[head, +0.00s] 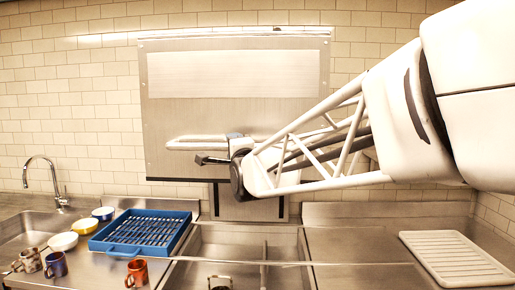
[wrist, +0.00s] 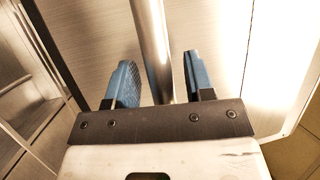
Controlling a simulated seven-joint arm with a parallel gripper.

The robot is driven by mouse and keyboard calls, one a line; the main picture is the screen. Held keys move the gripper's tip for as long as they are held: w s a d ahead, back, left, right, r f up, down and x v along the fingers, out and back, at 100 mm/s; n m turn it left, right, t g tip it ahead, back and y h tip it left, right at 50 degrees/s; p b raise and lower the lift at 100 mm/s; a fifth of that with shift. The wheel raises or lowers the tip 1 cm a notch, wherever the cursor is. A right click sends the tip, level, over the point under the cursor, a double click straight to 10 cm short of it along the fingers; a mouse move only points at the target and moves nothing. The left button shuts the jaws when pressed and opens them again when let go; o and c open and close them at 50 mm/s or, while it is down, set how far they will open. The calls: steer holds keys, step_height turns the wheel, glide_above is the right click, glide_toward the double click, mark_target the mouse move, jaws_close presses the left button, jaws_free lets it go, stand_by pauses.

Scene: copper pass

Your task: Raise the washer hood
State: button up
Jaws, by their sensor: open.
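The washer hood (head: 235,85) is a large steel box front against the tiled wall in the head view. Its lower edge hangs well above the counter, with an open gap beneath. A horizontal bar handle (head: 190,142) runs along its lower front. My gripper (head: 205,157) is at the right part of this handle, partly hiding it. In the wrist view my gripper (wrist: 159,60) has two blue-padded fingers apart, with the steel handle bar (wrist: 150,35) running between them. I see a gap on the right of the bar; contact on the left is unclear.
Under the hood is a steel basin (head: 205,240). A blue rack (head: 125,249) stands left of it, with several bowls and mugs nearby. A sink with a tap (head: 57,185) is at far left. A white ribbed tray (head: 455,258) lies on the right counter, otherwise clear.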

steer(key=shift+s, duration=0.15)
steer(key=v, duration=0.7)
steer(key=shift+s, duration=0.25)
steer(key=shift+d, duration=0.15)
steer(key=shift+f, duration=0.1)
steer(key=s+d+f+n+g+h, duration=0.3)
steer(key=s+d+f, duration=0.2)
steer(key=d+f, duration=0.25)
steer(key=s+d+f+n+g+h, duration=0.35)
steer(key=d+f, duration=0.25)
steer(key=d, duration=0.2)
steer(key=s+d+f+n+g, duration=0.3)
steer(key=s+d+f+g, duration=0.1)
steer(key=s, duration=0.7)
steer(key=s+d+f+n+g+h, duration=0.1)
steer(key=s+d+f+n+g, duration=0.2)
steer(key=s+d+f+g, duration=0.2)
steer(key=s+d+f, duration=0.1)
steer(key=s+f, duration=0.2)
steer(key=s, duration=0.3)
steer(key=shift+s+d, duration=0.15)
steer(key=shift+s, duration=0.15)
